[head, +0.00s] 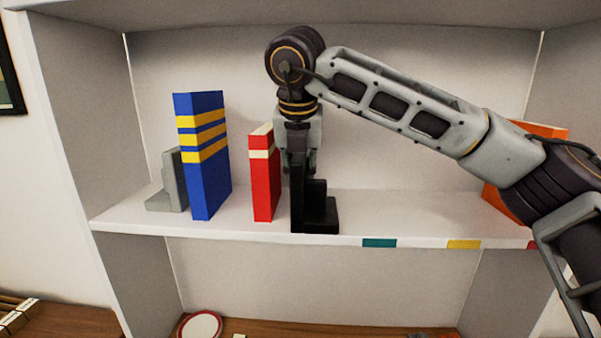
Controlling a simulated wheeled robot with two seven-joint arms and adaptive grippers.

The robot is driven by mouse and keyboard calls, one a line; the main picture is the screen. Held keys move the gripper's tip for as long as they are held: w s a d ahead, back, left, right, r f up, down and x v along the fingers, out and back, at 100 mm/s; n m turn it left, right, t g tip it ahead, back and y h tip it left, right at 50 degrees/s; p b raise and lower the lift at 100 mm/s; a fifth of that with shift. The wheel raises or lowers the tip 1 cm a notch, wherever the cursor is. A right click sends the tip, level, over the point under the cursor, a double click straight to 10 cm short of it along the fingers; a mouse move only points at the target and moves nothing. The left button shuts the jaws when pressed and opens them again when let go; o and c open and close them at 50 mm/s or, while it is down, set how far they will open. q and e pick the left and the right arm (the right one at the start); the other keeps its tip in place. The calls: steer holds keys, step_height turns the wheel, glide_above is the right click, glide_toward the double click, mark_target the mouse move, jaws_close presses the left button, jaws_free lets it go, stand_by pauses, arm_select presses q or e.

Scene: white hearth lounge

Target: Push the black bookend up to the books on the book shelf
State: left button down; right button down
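The black bookend (318,216) stands upright on the book shelf (410,221), just right of a red book (262,180) with a narrow gap between them. A blue book (204,165) with yellow bands stands further left, with a gap between it and the red book. A grey bookend (174,184) stands at the blue book's left. My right gripper (300,168) reaches down from above at the top of the black bookend. Its fingertips are partly hidden by the bookend, and I cannot tell whether they are open or shut. My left gripper is not in view.
An orange object (538,130) stands at the shelf's right end, partly behind my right arm. Teal (379,243) and yellow (463,244) labels mark the shelf's front edge. The shelf right of the black bookend is clear. A round red-rimmed item (201,325) lies below.

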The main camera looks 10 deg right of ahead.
steer(key=shift+w+r, duration=0.1)
steer(key=shift+w, duration=0.05)
steer(key=shift+w+p, duration=1.05)
steer(key=shift+w, duration=1.3)
steer(key=shift+w, duration=0.2)
steer(key=c, duration=1.3)
jaws_free()
steer(key=shift+o, duration=0.2)
